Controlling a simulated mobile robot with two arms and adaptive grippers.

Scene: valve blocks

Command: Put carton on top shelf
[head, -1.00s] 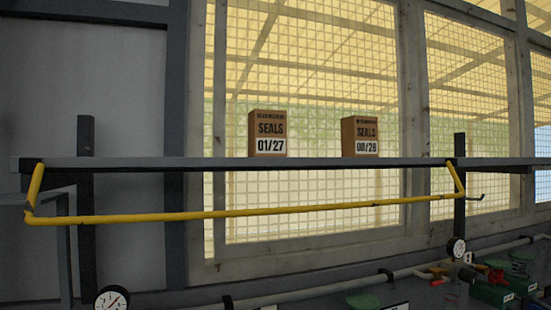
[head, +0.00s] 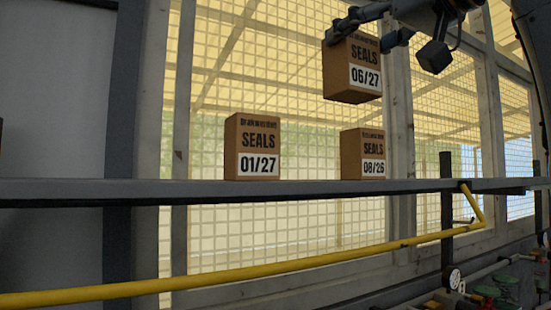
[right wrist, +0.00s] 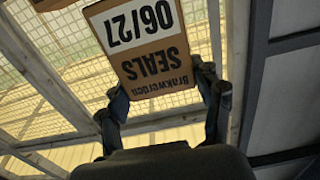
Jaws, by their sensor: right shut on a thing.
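A brown carton (head: 352,70) labelled SEALS 06/27 is held in the air by my right gripper (head: 365,38), which comes in from the top right and is shut on the carton's upper part. The carton is upright, above and apart from the shelf (head: 300,191), over the carton standing at the right. In the right wrist view the held carton (right wrist: 148,48) appears upside down between the two fingers of the gripper (right wrist: 162,88). My left gripper is not in view.
A SEALS 01/27 carton (head: 252,147) and another SEALS carton (head: 362,155) stand on the shelf with a gap between them. A yellow rail (head: 250,272) runs below the shelf front. A brown edge shows at far left. A mesh window (head: 300,230) is behind.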

